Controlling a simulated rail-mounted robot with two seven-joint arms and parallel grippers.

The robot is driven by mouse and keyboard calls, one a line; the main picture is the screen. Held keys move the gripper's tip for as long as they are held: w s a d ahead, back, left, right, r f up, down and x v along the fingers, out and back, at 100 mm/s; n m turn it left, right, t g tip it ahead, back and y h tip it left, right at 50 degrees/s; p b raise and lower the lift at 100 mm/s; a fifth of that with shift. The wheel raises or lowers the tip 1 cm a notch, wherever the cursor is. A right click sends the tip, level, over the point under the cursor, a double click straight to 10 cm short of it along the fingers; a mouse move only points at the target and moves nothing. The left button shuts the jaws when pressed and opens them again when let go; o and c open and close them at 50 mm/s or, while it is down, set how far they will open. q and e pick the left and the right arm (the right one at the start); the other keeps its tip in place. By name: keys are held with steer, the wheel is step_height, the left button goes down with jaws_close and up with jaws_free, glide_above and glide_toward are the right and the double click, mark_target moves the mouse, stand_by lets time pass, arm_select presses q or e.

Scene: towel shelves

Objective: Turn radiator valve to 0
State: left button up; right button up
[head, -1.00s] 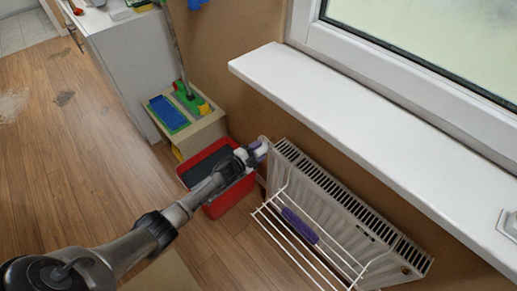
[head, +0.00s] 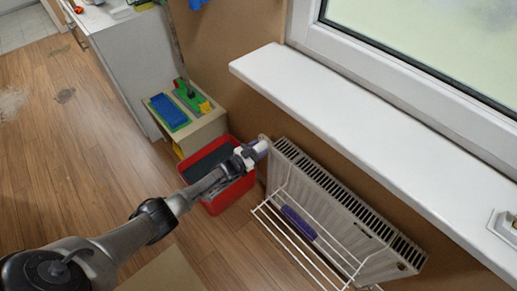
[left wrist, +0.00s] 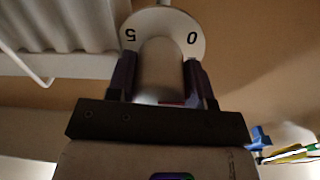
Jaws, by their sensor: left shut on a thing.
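The radiator valve (left wrist: 162,62) is a pale knob on a round white dial (left wrist: 161,20) in the left wrist view. The dial shows an upside-down "5" at its left and a "0" at its right, with the knob between them. My left gripper (left wrist: 161,85) has its two dark fingers on either side of the knob and is shut on it. My right gripper is not in view.
A white wire rack (head: 300,243) with a purple cloth (head: 298,222) hangs on the radiator front. A red bin (head: 222,203) stands close under my left wrist. The white windowsill (head: 370,125) juts out above the radiator. Wooden floor (head: 90,160) is clear at left.

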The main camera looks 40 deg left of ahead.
arm_select(q)
steer(key=n, duration=0.3)
steer(key=shift+n, duration=1.6)
steer(key=o, duration=0.9)
steer(key=shift+o, duration=0.2)
steer(key=shift+s, duration=0.1)
